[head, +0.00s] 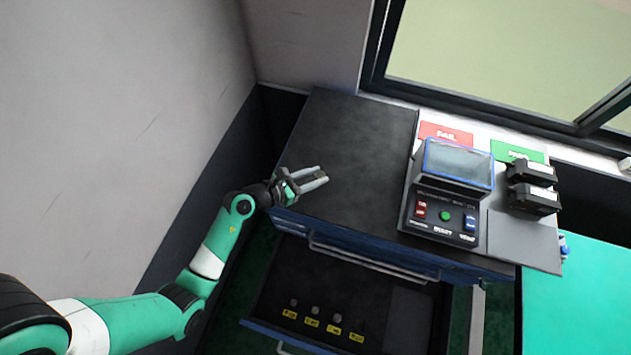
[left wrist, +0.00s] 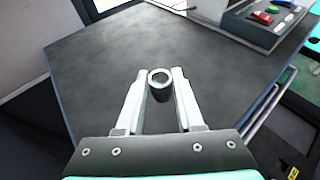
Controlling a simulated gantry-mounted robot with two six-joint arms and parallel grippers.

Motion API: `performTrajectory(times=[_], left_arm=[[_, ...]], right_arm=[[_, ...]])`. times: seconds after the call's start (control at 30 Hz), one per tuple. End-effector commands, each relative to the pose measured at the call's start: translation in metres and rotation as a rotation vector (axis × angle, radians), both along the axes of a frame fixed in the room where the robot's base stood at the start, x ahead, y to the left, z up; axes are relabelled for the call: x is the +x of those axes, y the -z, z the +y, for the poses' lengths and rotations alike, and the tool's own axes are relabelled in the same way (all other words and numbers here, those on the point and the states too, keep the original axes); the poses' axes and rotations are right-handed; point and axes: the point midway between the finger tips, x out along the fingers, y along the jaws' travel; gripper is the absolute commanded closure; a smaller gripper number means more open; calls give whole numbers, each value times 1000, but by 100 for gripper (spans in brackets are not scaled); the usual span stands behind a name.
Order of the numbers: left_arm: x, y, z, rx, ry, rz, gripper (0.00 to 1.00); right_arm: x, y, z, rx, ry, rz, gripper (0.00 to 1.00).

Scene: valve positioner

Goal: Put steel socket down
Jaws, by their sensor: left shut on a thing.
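My left gripper (head: 316,178) is over the left part of the dark cabinet top (head: 352,135). The socket is upright between the fingertips. I cannot tell whether its bottom touches the cabinet top. In the head view the socket is too small to make out at the fingers. My right gripper is not in view.
An open drawer (head: 270,292) below holds several small sockets beside yellow labels. A test device (head: 448,190) with a clear blue-edged cover stands right on the cabinet, near a red FAIL sign (head: 446,134) and a green sign (head: 517,152). The cabinet top around the gripper is clear.

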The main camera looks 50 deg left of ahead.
Motion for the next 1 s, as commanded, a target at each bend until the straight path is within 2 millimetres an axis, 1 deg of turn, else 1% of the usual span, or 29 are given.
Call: performTrajectory(times=[0.03, 0.1, 0.2, 0.43, 0.53, 0.57, 0.7, 0.73, 1.0], left_arm=[[3, 7, 2, 0, -1, 0, 100], [3, 21, 2, -1, -2, 3, 100], [3, 36, 2, -1, -3, 2, 100], [2, 35, 2, 1, -2, 1, 100], [2, 37, 2, 0, -2, 1, 100], [2, 38, 2, 0, -2, 1, 62], [2, 37, 2, 0, -2, 1, 37], [2, 37, 2, 0, -2, 1, 34], [2, 36, 2, 1, -2, 1, 34]], right_arm=[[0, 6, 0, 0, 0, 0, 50], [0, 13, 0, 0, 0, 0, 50], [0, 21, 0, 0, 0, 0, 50], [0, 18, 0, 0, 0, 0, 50], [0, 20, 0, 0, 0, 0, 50], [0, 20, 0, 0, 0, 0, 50], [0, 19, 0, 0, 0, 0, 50], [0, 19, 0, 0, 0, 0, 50], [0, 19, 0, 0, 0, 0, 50]])
